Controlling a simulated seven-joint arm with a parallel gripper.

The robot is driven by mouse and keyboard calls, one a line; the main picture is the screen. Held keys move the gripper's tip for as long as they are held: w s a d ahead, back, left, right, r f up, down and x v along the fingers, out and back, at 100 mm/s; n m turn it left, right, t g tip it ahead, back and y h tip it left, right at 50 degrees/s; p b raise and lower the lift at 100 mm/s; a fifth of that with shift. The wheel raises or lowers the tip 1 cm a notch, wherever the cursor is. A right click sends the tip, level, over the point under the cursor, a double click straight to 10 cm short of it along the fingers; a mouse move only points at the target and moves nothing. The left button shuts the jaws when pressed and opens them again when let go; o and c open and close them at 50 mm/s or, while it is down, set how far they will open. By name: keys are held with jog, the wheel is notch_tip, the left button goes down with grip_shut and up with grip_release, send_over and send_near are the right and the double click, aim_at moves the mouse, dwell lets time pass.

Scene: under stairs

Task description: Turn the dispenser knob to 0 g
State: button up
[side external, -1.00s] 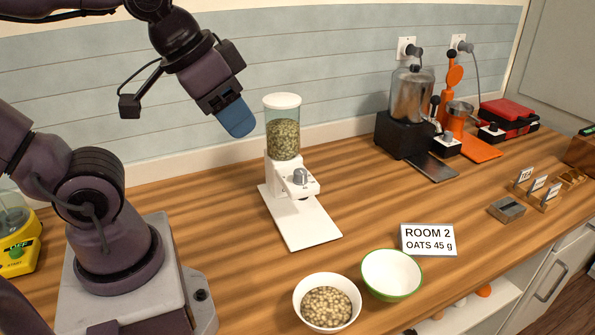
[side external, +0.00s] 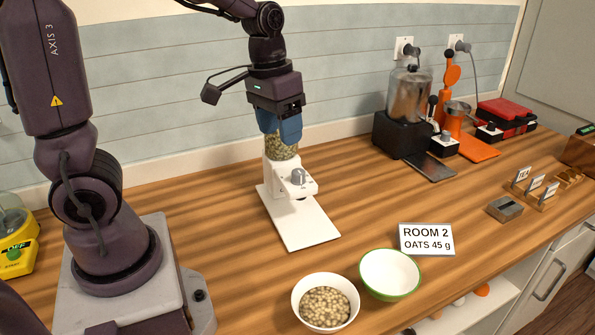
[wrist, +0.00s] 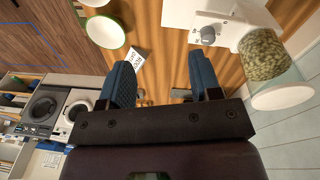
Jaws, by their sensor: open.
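The white dispenser (side external: 281,174) stands on the wooden counter, its clear hopper filled with greenish grains. Its grey knob (side external: 298,176) is on the front of the body and also shows in the wrist view (wrist: 209,35). Its setting is too small to read. My gripper (side external: 283,138) has blue fingers and hangs in front of the hopper's upper part in the side view, hiding the lid. In the wrist view the fingers (wrist: 160,75) are apart with nothing between them, and the knob lies beyond them. My gripper is not touching the knob.
A bowl of grains (side external: 325,303), an empty green-rimmed bowl (side external: 391,274) and a sign reading "ROOM 2 OATS 45 g" (side external: 427,239) are on the counter in front. A black-based machine (side external: 402,134) stands to the right. Counter between is clear.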

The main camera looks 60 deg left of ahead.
jog(key=g, duration=0.2)
send_over(297, 171)
jog(key=s+d, duration=0.2)
notch_tip(297, 171, down, 5)
jog(key=w+a+r, duration=0.1)
jog(key=w+a, duration=0.1)
jog(key=shift+m+t+y, duration=0.4)
notch_tip(297, 171, down, 13)
jog(key=shift+r, duration=0.1)
jog(key=c, duration=0.9)
